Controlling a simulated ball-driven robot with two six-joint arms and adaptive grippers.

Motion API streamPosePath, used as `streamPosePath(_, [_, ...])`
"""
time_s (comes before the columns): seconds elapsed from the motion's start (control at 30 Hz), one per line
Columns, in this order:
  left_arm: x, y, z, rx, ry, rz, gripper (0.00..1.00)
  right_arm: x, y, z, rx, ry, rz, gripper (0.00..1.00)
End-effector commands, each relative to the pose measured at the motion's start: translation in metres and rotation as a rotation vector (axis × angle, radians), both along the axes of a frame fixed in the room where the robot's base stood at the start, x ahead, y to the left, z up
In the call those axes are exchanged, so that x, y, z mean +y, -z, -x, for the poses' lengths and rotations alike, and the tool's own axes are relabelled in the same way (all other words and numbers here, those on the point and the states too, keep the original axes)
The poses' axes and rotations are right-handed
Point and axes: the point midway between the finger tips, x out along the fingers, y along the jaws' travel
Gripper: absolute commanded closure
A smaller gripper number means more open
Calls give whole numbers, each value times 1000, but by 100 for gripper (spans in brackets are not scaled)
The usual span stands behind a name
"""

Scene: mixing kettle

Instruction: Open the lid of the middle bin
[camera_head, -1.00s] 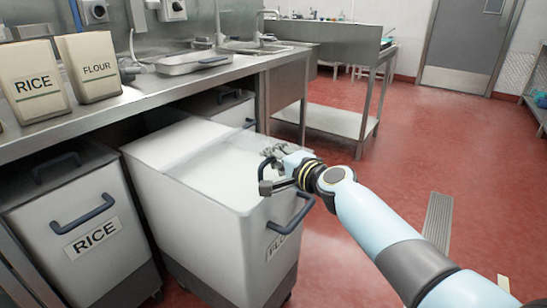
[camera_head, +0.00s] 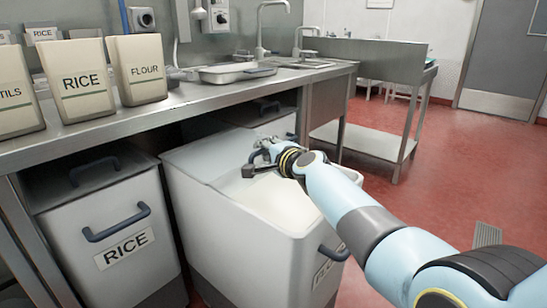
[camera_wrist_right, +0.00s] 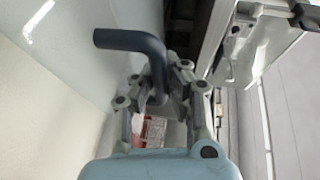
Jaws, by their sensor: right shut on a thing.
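The middle bin (camera_head: 245,235) is a pale grey bin with a partly hidden label, standing out from under the counter. Its lid's front panel (camera_head: 225,178) is lifted and tilted back, and the pale contents (camera_head: 285,205) show in the open front part. My right gripper (camera_head: 259,160) is at the lid, above the bin. The wrist view shows it shut around the dark blue lid handle (camera_wrist_right: 132,40), with the pale lid panel (camera_wrist_right: 125,15) beside it. The fingers hide part of the handle. My left gripper is not in view.
The rice bin (camera_head: 110,235) stands to the left with its lid closed. The steel counter (camera_head: 190,108) overhangs the bins' rear and carries rice and flour containers (camera_head: 138,72) and a tray (camera_head: 235,73). Another bin (camera_head: 270,112) is behind.

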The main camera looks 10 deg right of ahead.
Motion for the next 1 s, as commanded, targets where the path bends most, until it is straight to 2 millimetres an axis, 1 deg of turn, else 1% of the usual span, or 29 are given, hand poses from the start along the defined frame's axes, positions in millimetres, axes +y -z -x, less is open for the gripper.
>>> streamPosePath(0.03, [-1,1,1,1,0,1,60,2,4,0,8,-2,-2,100])
streamPosePath(0.4, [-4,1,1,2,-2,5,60,2,4,-1,8,-2,-3,100])
streamPosePath(0.43, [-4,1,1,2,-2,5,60,2,4,-1,8,-2,-3,91])
streamPosePath(0.53, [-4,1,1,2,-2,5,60,2,4,-1,7,-2,-3,78])
streamPosePath(0.57, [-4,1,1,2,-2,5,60,2,3,-1,7,-2,-3,77])
streamPosePath(0.73, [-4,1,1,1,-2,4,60,2,2,-1,5,-1,-1,77])
streamPosePath(0.8, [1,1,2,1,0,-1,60,2,2,-1,4,0,-1,77])
streamPosePath(0.87, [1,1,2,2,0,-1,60,1,2,0,3,-1,-2,77])
streamPosePath(1.0, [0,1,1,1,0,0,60,-1,0,11,0,-2,-1,77])
